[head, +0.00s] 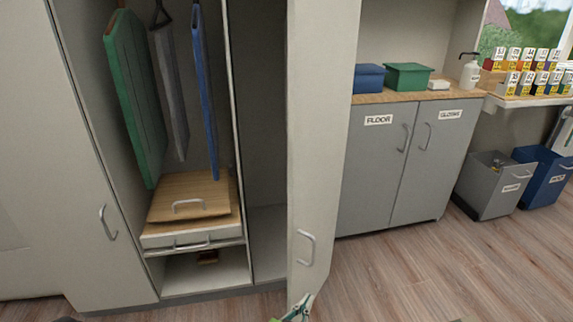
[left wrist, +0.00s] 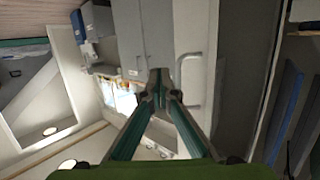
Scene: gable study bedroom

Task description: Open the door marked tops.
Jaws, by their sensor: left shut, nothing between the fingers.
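A tall pale wardrobe door (head: 325,130) stands swung open in the middle of the head view, with a grey bar handle (head: 302,247) low on it. No "tops" marking is readable on any door. My left gripper (head: 304,300) is at the bottom edge, just below that handle and in front of the door. In the left wrist view my left gripper (left wrist: 158,76) is shut and empty, its tips beside the door handle (left wrist: 190,83); the handle is not between the fingers. I cannot tell whether they touch the door. My right gripper is not in view.
The open wardrobe holds hanging green (head: 137,95), grey and blue items above a wooden-topped drawer (head: 190,238). Another pale door (head: 40,130) is at left. Wooden floor (head: 420,265) is clear there.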

